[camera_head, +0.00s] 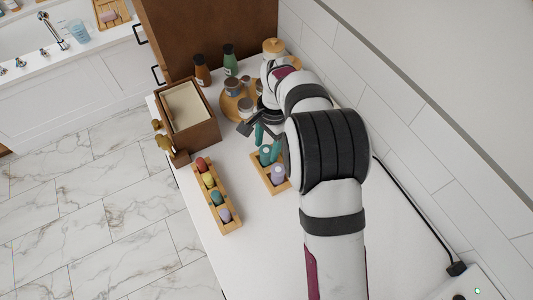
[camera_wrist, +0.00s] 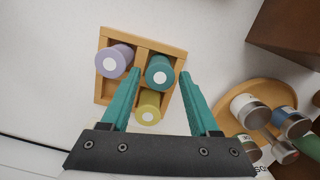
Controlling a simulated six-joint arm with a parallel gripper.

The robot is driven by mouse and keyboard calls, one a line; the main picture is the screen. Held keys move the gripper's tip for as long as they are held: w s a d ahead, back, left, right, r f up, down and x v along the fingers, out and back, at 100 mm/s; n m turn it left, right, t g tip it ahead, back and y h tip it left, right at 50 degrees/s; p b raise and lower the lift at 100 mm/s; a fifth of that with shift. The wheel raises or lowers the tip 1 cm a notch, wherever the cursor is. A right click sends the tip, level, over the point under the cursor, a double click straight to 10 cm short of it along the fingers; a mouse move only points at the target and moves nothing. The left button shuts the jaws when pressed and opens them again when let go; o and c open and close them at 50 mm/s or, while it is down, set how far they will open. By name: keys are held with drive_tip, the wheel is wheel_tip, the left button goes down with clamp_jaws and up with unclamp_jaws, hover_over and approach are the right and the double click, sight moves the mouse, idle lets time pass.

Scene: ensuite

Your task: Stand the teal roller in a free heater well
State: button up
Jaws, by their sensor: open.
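A wooden block (camera_head: 260,179) with wells stands on the counter, partly behind my arm. It also shows in the wrist view (camera_wrist: 155,38). It holds a teal roller (camera_wrist: 159,72), a lilac roller (camera_wrist: 114,61) and a yellow roller (camera_wrist: 149,106), all upright. The teal one also shows in the head view (camera_head: 265,154). My gripper (camera_wrist: 160,74) is open above the block, with its teal fingers on either side of the teal roller's top in the wrist view. I cannot tell whether they touch it. Depth is unclear.
A narrow wooden rack (camera_head: 231,226) left of the block holds red, yellow, teal and lilac rollers. A brown box (camera_head: 204,134) stands behind it. A round wooden tray (camera_wrist: 236,90) carries several jars. Bottles stand at the back.

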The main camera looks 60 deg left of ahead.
wheel_tip(320, 180, down, 2)
drive_tip(key=shift+s, duration=0.1)
clamp_jaws()
drive_tip(key=shift+r, duration=0.15)
